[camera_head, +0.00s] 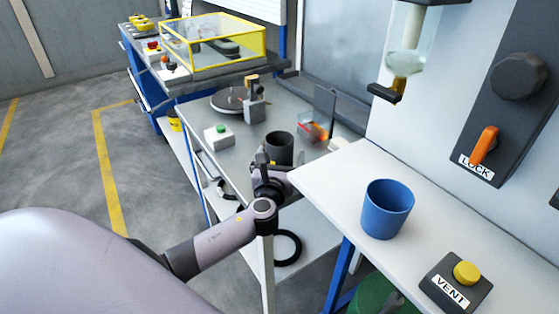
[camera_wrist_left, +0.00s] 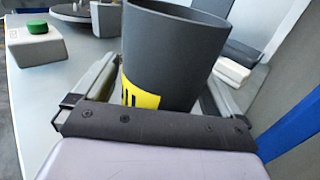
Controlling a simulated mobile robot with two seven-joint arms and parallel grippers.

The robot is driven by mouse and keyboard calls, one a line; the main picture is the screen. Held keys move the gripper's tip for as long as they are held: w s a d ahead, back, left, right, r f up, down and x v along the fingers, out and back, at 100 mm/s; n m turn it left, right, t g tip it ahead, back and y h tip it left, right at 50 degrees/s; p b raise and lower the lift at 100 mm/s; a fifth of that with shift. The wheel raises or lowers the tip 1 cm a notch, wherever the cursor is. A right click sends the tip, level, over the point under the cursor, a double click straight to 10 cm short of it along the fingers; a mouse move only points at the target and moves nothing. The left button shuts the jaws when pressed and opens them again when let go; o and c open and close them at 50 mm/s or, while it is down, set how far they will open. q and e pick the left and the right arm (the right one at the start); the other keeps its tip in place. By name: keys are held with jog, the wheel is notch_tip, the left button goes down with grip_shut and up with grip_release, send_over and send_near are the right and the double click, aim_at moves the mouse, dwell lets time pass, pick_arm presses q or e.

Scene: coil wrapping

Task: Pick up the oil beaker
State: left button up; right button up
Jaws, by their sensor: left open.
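A dark grey beaker (camera_head: 279,147) with an open top stands upright on the grey metal table. In the left wrist view the beaker (camera_wrist_left: 172,50) fills the middle, with a yellow label whose marking is partly hidden. My left gripper (camera_head: 269,172) is at the table's near edge, right at the beaker. In the left wrist view its fingers are open, one on each side of the beaker's lower part. I cannot tell whether they touch it. A blue cup (camera_head: 387,210) stands apart on the white shelf at the right. My right gripper is not in view.
A white box with a green button (camera_head: 219,136) stands left of the beaker, and a round turntable (camera_head: 232,101) stands behind. A small clear tray (camera_head: 314,128) lies to the right. The white shelf (camera_head: 335,185) edge is close to my left gripper's right.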

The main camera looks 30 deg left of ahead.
pick_arm(q)
jog(key=shift+w+a, duration=0.15)
jog(key=shift+w, duration=0.2)
jog(key=c, duration=1.3)
jog(key=shift+o, duration=0.2)
jog(key=shift+r, duration=0.25)
